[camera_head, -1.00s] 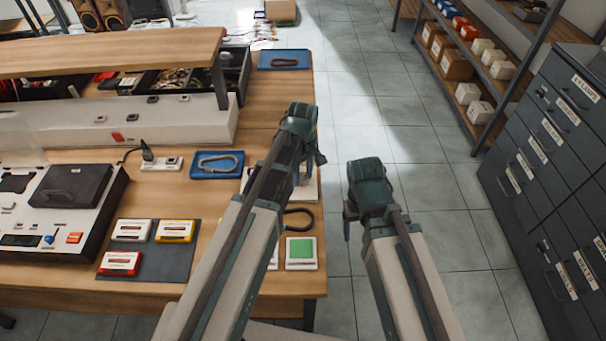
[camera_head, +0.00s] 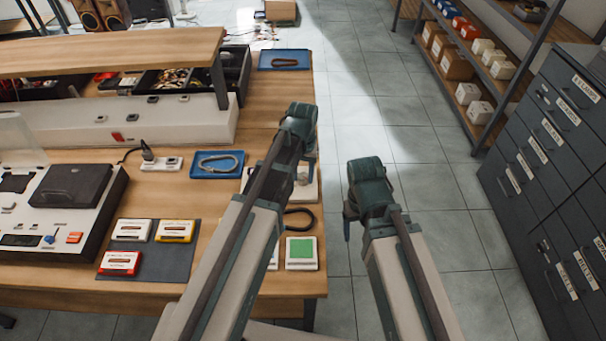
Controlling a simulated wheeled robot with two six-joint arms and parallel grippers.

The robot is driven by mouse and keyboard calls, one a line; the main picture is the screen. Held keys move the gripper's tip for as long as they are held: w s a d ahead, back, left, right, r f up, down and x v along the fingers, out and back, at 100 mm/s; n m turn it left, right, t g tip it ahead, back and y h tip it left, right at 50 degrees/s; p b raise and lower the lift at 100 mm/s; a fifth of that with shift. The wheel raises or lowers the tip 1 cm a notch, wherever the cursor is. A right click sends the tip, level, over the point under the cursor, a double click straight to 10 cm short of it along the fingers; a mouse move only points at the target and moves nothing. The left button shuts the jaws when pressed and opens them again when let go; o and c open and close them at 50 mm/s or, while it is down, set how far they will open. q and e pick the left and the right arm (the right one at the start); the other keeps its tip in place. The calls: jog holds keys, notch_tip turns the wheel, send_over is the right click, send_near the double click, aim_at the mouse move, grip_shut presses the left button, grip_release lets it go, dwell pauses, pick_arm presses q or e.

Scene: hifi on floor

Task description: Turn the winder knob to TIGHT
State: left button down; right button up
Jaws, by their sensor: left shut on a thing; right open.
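My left gripper (camera_head: 304,168) points down over the right end of the wooden workbench (camera_head: 240,275). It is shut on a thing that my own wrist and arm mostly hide. A pale panel or device (camera_head: 309,187) shows in part behind the gripper. I cannot make out the winder knob or a TIGHT mark, so I cannot tell the knob's position. My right gripper (camera_head: 349,222) is open and empty over the floor, right of the bench edge.
A deck (camera_head: 110,190) stands at the bench's left, by a dark mat (camera_head: 175,265) with three cassettes. Blue trays (camera_head: 196,170) with belts and a green-topped white block (camera_head: 300,249) lie on the bench. Drawer cabinets (camera_head: 520,190) stand at right; the floor between is clear.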

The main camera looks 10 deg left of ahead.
aim_at(303, 177)
pick_arm(q)
jog(key=shift+m, duration=2.1)
jog(key=shift+c, duration=2.1)
grip_release()
jog(key=shift+r, duration=0.1)
notch_tip(303, 177, up, 14)
jog(key=p, duration=1.4)
jog(key=shift+s+f, duration=0.1)
jog(key=shift+f, duration=0.15)
